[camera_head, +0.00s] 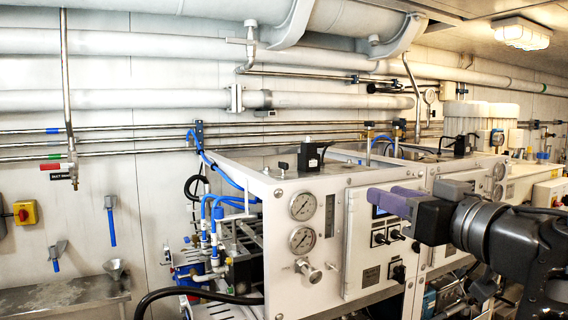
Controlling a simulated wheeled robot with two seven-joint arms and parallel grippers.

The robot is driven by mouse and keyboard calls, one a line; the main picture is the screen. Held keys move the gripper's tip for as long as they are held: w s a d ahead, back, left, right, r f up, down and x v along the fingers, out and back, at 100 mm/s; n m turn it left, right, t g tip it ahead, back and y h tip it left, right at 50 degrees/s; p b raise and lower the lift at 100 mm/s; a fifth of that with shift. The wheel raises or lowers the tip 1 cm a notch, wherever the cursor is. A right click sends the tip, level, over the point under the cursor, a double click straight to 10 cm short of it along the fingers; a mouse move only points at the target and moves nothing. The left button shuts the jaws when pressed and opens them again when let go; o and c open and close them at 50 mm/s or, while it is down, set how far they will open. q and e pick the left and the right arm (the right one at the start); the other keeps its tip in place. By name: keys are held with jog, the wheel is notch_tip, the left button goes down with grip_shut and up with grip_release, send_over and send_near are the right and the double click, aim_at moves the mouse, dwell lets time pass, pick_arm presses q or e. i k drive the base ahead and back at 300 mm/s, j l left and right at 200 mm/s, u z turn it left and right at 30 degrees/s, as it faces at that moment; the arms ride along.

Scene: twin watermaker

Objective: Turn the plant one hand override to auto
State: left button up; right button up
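The nearer white watermaker unit (283,202) stands at the centre with a front control panel (361,250). The panel has two black rotary knobs side by side, a left knob (379,239) and a right knob (396,235), and a lower black knob (398,272). Their labels and pointer positions are too small to read. My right gripper is not in view.
Two round gauges, an upper gauge (303,206) and a lower gauge (302,240), and a metal valve knob (311,272) sit left of the panel. A second similar unit (452,166) stands behind at right. Blue hoses (217,173) and pipes crowd the nearer unit's left side.

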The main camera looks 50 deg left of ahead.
aim_at(284, 166)
jog(key=i+j, duration=0.1)
jog(key=j, duration=0.3)
jog(key=i+j, duration=0.1)
jog(key=j, duration=0.35)
jog(key=i+j, duration=0.1)
jog(key=j, duration=0.3)
